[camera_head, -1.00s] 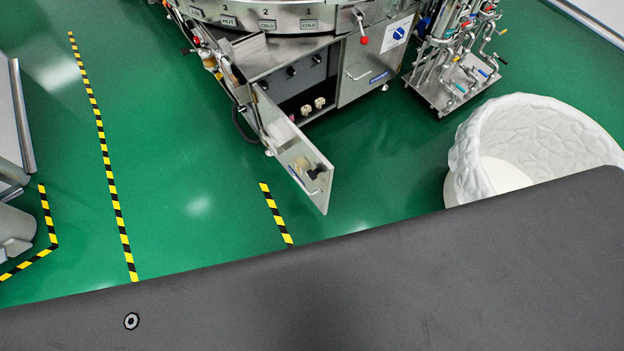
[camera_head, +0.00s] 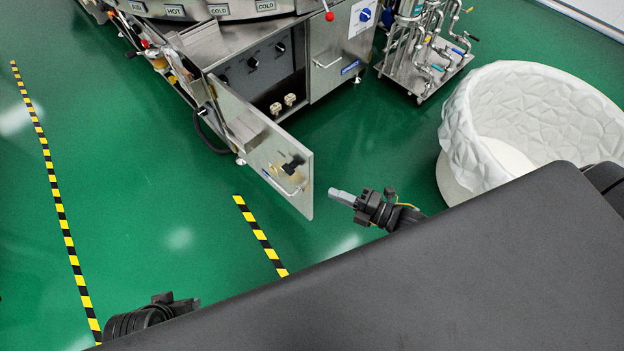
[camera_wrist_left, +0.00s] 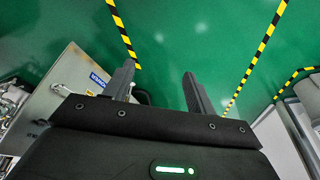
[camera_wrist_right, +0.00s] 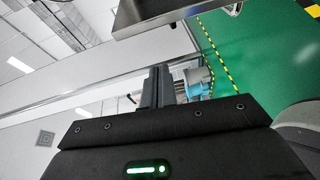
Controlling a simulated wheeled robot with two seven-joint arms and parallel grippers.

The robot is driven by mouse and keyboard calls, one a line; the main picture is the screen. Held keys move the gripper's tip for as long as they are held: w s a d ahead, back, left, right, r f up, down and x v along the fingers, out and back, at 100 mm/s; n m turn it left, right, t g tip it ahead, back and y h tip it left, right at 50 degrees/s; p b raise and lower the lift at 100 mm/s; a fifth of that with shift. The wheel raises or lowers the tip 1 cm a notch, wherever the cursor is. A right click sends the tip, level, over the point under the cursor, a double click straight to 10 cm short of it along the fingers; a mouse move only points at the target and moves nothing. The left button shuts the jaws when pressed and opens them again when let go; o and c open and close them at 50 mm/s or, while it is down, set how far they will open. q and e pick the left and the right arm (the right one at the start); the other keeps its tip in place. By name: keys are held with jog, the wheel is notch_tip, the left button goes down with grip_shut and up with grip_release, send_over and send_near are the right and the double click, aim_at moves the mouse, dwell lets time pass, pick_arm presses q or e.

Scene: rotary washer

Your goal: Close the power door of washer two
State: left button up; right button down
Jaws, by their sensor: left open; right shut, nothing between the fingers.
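The washer (camera_head: 235,40) is a round metal machine at the top of the head view. Its power door (camera_head: 262,150), a flat metal panel with a handle and a black latch, stands swung open, exposing a dark panel with black knobs and pale sockets. My right gripper (camera_head: 338,195) is shut and empty, just right of the door's free end, apart from it in the picture. Its closed fingers show in the right wrist view (camera_wrist_right: 158,85). My left gripper (camera_wrist_left: 160,85) is open and empty in the left wrist view; only dark parts of that arm show in the head view.
A large white round basket (camera_head: 465,130) stands to the right. A metal pipe rack (camera_head: 425,50) stands behind it. Black-yellow floor stripes (camera_head: 62,215) cross the green floor, which is clear left of the door. A metal panel (camera_wrist_right: 165,15) is close in the right wrist view.

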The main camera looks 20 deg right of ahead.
aim_at(312, 172)
jog(key=w+a+r+n+y, duration=0.1)
jog(key=w+a+r, duration=0.1)
jog(key=w+a, duration=0.55)
pick_arm(q)
jog(key=shift+w+d+r+t+h+b, duration=0.15)
jog(key=shift+w+d+r+t+b, duration=0.2)
jog(key=shift+r, duration=0.3)
jog(key=shift+w+d+r+t+h+b, duration=0.15)
jog(key=shift+w+d+r+t, duration=0.2)
jog(key=shift+w+r+t, duration=0.2)
pick_arm(e)
jog(key=shift+w+d+f, duration=0.1)
jog(key=shift+w+d, duration=0.1)
jog(key=shift+d, duration=0.6)
jog(key=shift+w+d+f, duration=0.1)
jog(key=shift+w+d, duration=0.1)
jog(key=shift+d, duration=0.6)
jog(key=shift+d, duration=0.1)
